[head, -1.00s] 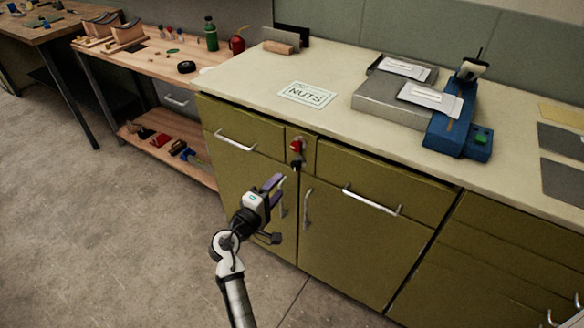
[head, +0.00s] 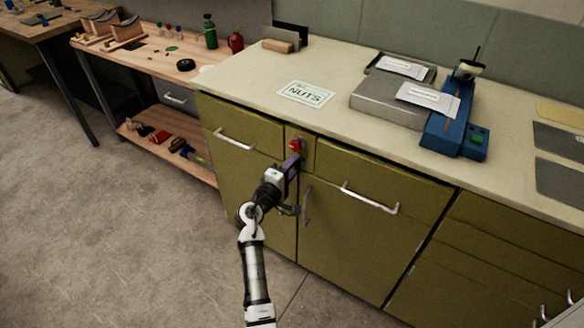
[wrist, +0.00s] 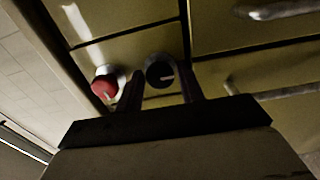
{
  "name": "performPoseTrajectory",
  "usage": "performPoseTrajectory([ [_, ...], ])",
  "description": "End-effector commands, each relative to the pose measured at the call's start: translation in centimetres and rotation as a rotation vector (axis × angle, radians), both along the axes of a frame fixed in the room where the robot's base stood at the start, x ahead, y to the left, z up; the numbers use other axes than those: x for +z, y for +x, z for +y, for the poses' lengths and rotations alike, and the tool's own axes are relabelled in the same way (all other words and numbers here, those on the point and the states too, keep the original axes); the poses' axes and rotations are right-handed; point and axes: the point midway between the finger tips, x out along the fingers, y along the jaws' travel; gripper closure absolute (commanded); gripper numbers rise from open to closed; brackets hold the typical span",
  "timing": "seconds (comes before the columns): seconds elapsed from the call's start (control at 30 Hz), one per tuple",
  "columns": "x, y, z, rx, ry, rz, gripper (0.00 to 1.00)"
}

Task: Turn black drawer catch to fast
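The black drawer catch (wrist: 159,70) is a round dark knob with a pale pointer mark, set on the narrow olive panel between two drawers. In the wrist view it shows between the fingertips of my gripper (wrist: 161,78), which is open with gaps beside the knob. I cannot tell whether the tips reach around it or stop just short. In the head view my gripper (head: 296,164) is up against the panel and hides the catch. A red knob (head: 296,145) sits just above the gripper; in the wrist view it (wrist: 105,84) is left of the fingers.
Silver drawer handles flank the panel at left (head: 234,140) and right (head: 370,199). A door handle (head: 308,206) is below, close to my wrist. The worktop carries a NUTS label (head: 306,94) and a blue machine (head: 455,125). The floor at left is clear.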

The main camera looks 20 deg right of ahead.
Motion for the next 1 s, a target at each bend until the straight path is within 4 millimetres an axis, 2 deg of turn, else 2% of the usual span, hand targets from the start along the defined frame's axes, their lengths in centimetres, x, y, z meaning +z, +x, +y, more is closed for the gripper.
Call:
performPoseTrajectory([
  [0.03, 0.00, -0.01, 0.01, 0.000, 0.000, 0.000, 0.69],
  [0.2, 0.00, -0.02, 0.02, 0.000, 0.000, 0.000, 0.91],
  [0.23, -0.01, -0.01, 0.03, 0.000, 0.000, 0.000, 0.92],
  [0.57, -0.34, -0.01, 0.03, -0.001, 0.036, -0.048, 0.92],
  [1.0, -0.72, 0.00, 0.05, 0.001, 0.248, -0.323, 0.92],
])
